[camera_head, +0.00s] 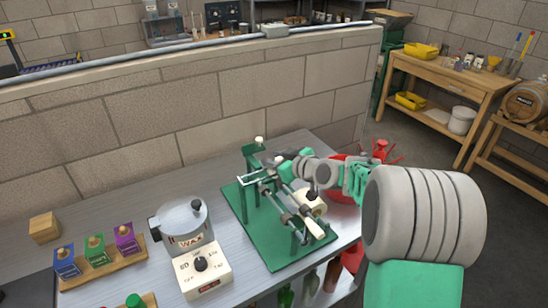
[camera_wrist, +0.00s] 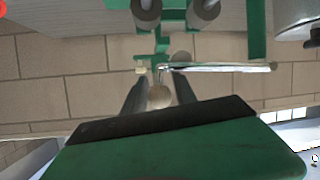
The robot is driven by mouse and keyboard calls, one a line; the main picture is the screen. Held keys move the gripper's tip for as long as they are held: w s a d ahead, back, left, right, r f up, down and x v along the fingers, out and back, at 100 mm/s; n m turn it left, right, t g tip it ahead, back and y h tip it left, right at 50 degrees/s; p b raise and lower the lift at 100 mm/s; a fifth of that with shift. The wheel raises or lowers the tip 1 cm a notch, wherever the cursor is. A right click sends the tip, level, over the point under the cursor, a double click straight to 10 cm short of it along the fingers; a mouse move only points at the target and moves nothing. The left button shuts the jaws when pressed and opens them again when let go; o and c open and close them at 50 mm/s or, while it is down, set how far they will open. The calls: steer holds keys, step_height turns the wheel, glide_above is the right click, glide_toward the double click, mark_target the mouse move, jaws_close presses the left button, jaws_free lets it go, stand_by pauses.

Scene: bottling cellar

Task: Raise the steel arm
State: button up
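The green bench device (camera_head: 268,247) stands on the grey bench. A thin steel arm (camera_head: 259,178) lies low across its frame; it is a bright, level bar in the wrist view (camera_wrist: 225,68). A pale round knob (camera_wrist: 160,97) shows between my gripper's two dark fingers. My gripper (camera_head: 279,161) is over the far right side of the device; it also shows in the wrist view (camera_wrist: 160,88). The fingers stand apart with small gaps visible beside the knob. Whether the knob joins the steel arm is hard to tell.
A wax pot (camera_head: 188,225) with a control box (camera_head: 205,270) stands left of the device. A wooden rack (camera_head: 105,268) holds coloured boxes. A red bowl (camera_head: 343,190) is behind my arm. A block wall (camera_head: 230,112) closes off the bench's back.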

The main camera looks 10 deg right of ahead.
jaws_close()
stand_by(0.3)
stand_by(1.1)
